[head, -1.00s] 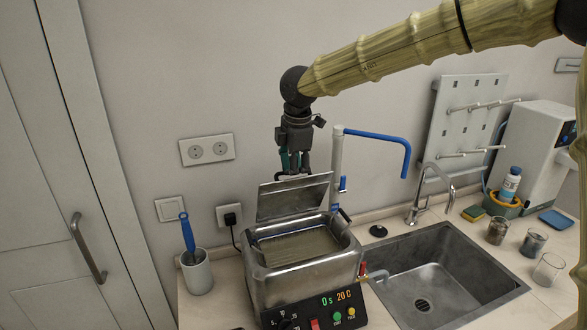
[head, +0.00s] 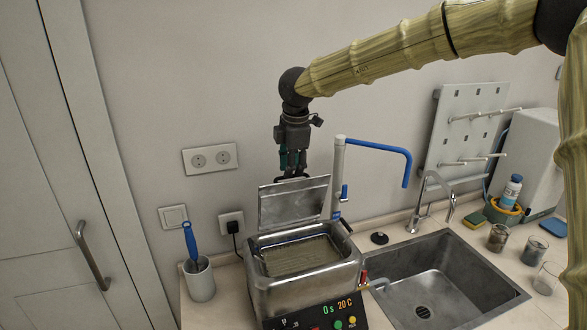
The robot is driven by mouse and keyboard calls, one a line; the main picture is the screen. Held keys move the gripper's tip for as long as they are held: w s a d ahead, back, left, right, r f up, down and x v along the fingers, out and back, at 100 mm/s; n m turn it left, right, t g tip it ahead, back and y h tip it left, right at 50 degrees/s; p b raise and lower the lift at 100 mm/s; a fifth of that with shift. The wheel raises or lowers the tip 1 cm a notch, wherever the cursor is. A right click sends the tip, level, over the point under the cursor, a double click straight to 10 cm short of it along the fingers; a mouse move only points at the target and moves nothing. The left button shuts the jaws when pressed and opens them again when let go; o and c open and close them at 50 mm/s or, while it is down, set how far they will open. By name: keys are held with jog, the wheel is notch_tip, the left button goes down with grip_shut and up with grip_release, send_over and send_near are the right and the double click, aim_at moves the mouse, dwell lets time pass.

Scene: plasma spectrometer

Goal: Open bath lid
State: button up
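The metal bath (head: 305,288) stands on the counter with its display reading 0s 20C. Its lid (head: 292,204) is raised, standing up and leaning a little back along the rear edge. The bath's inside is uncovered and shows a flat grey-brown surface. My gripper (head: 292,176) points down just behind and above the lid's top edge. The lid hides the lowest part of the fingertips, and I cannot tell whether they touch it or how far apart they are.
A blue-handled brush stands in a white cup (head: 201,281) left of the bath. A post with a blue arm (head: 338,180) rises close to the lid's right side. The sink (head: 450,282) and its faucet (head: 432,195) are to the right. Wall sockets (head: 210,159) are behind.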

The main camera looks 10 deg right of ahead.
jog(key=w+a+r+p, duration=0.1)
jog(key=w+r+p, duration=0.3)
jog(key=w, duration=0.3)
jog(key=shift+w+r, duration=0.15)
jog(key=shift+r, duration=0.45)
dwell(0.5)
dwell(0.4)
notch_tip(320, 180, up, 12)
jog(key=s, duration=0.2)
jog(key=shift+s+d+f, duration=0.15)
jog(key=shift+d, duration=0.05)
jog(key=shift+f, duration=0.1)
dwell(0.4)
